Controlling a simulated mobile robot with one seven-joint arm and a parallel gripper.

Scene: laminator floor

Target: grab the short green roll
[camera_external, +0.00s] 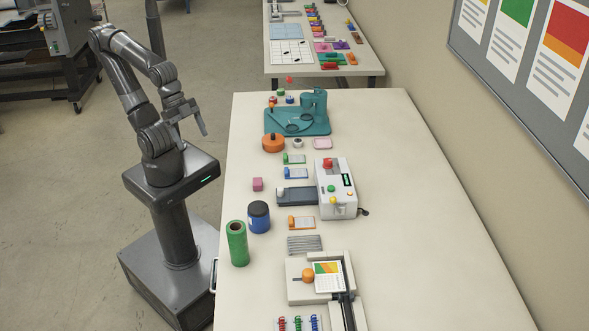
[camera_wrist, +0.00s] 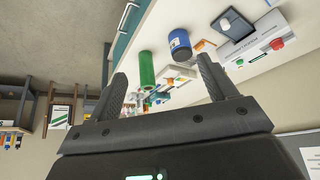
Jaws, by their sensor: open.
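A short green roll (camera_external: 237,243) stands upright near the left edge of the long cream table (camera_external: 420,230). The roll also shows in the wrist view (camera_wrist: 147,70), beyond my fingers and lying between their lines.
A blue jar with a dark lid (camera_external: 259,217) stands just right of and behind the roll. A white machine (camera_external: 336,188), a teal press (camera_external: 300,118) and a paper trimmer (camera_external: 312,278) stand farther right. Bare table lies in front of the roll and along the right side.

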